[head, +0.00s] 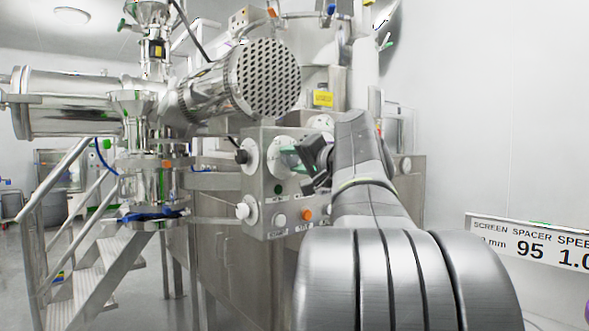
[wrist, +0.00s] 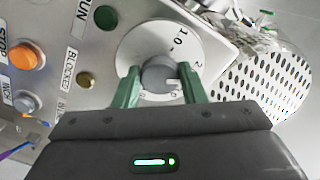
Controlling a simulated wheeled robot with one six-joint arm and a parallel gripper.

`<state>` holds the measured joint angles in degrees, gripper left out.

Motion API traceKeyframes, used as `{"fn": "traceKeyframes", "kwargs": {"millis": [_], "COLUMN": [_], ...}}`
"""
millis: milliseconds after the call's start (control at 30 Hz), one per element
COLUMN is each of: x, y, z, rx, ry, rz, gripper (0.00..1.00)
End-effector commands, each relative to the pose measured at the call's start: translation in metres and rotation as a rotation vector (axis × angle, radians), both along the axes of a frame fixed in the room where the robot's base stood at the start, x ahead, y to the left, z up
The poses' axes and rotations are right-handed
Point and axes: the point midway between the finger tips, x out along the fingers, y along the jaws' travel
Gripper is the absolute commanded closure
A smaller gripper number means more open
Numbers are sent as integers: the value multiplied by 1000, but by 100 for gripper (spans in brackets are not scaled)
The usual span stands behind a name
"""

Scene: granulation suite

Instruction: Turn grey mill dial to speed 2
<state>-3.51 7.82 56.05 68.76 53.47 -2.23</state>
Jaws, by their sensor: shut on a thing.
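The grey mill dial (wrist: 158,72) is a round knob on a white disc (wrist: 142,48) with printed numbers, seen in the wrist view. One mark near the upper right reads like 1.0; other marks by the right finger are partly hidden. A small pale mark shows on the knob's right side. My gripper (wrist: 160,88) has green fingers on both sides of the knob and is shut on it. In the head view my gripper (head: 298,157) is at the panel's upper right, and the knob is hidden behind it.
The steel control panel (head: 261,198) carries a black knob (head: 241,157), a white knob (head: 242,211), an orange button (head: 306,215) and a dark green button (wrist: 105,17). A perforated drum (head: 268,78) stands above it. Steel stairs (head: 95,262) are at the left. A sign (head: 530,242) reads 95.

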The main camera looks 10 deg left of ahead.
Motion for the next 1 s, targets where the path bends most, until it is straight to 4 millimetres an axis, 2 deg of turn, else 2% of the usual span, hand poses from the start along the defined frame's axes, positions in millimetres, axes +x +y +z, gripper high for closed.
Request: {"fn": "traceKeyframes", "kwargs": {"millis": [667,700,800,1000], "x": [0,0,0,0], "y": [0,0,0,0], "z": [-2,-2,-2,-1], "rx": [-41,-41,-41,-40], "ry": [-46,-46,-47,-48], "rz": [2,2,1,1], "gripper": [85,58,41,41]}}
